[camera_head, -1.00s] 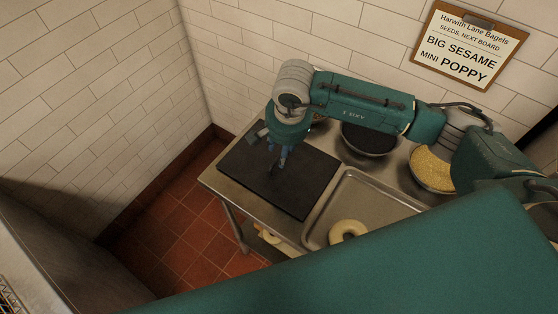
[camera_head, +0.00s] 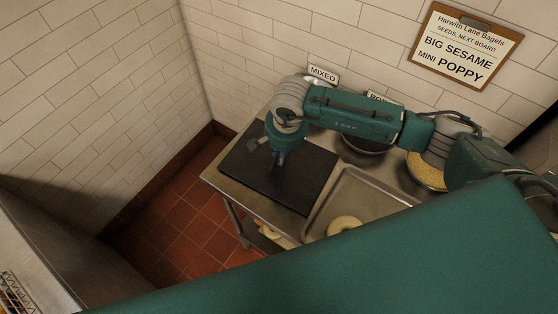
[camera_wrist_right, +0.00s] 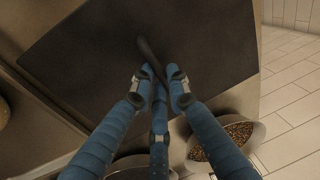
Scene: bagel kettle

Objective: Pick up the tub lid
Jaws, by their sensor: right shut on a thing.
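The tub lid is a dark, flat rectangular slab (camera_head: 304,185) at the left end of the steel counter, and it also fills much of the right wrist view (camera_wrist_right: 205,35). A dark handle-like bar (camera_wrist_right: 147,48) stands out from it. My right gripper (camera_head: 277,162) comes down onto the slab's middle. In the right wrist view its blue fingers (camera_wrist_right: 158,78) are closed around the bar. The fingers hide part of the bar. I cannot tell whether the slab is clear of the counter. My left gripper is not in view.
A metal tray (camera_head: 378,193) with a bagel (camera_head: 345,223) lies right of the slab. Bowls of dark seeds (camera_head: 366,145) and yellow seeds (camera_head: 426,172) stand behind, beneath my arm. A bowl of mixed seeds (camera_wrist_right: 232,142) shows in the wrist view. Tiled walls close off the back and left.

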